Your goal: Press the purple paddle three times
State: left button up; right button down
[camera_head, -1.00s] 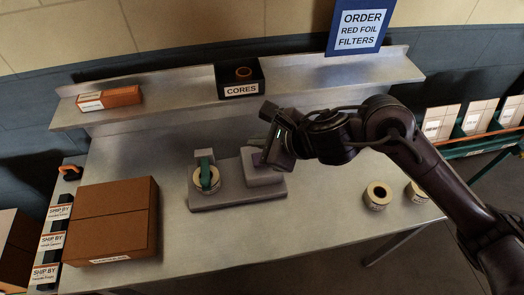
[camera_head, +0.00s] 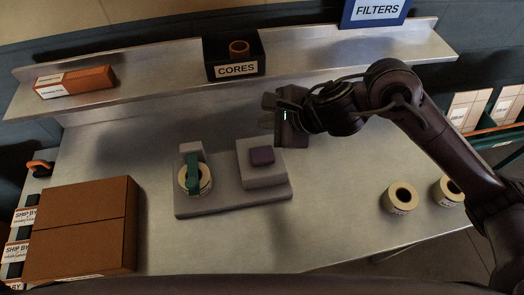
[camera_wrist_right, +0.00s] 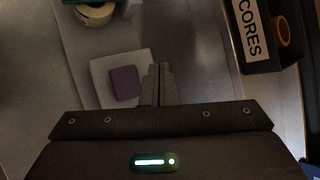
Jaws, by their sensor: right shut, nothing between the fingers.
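The purple paddle (camera_head: 262,156) is a small square pad on top of a light grey block (camera_head: 264,176) at the right end of a grey machine base (camera_head: 232,203). It also shows in the right wrist view (camera_wrist_right: 125,83), left of the fingertips. A cream roll with a green arm over it (camera_head: 193,177) sits at the left end of the base. My right gripper (camera_head: 268,112) is shut and empty. It is above and behind the paddle, apart from it. Its closed fingers show in the right wrist view (camera_wrist_right: 158,82). My left gripper is not in view.
A black cores bin (camera_head: 234,58) and an orange-and-white box (camera_head: 75,82) stand on the back shelf. A large brown carton (camera_head: 80,228) is at the left. Two cream rolls (camera_head: 401,197) (camera_head: 448,190) stand at the right. The table front is clear.

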jog(key=b, duration=0.5)
send_near(255, 149)
jog(key=w+a, duration=0.1)
jog(key=w+a+f, duration=0.1)
jog(key=a, duration=0.1)
jog(key=shift+w+f, duration=0.15)
jog(key=shift+f, duration=0.05)
jog(key=shift+f+b, duration=0.7)
jog(key=shift+b, duration=0.15)
jog(key=shift+r, duration=0.1)
dwell(0.9)
jog(key=shift+f+b, duration=0.45)
jog(key=shift+b, duration=0.25)
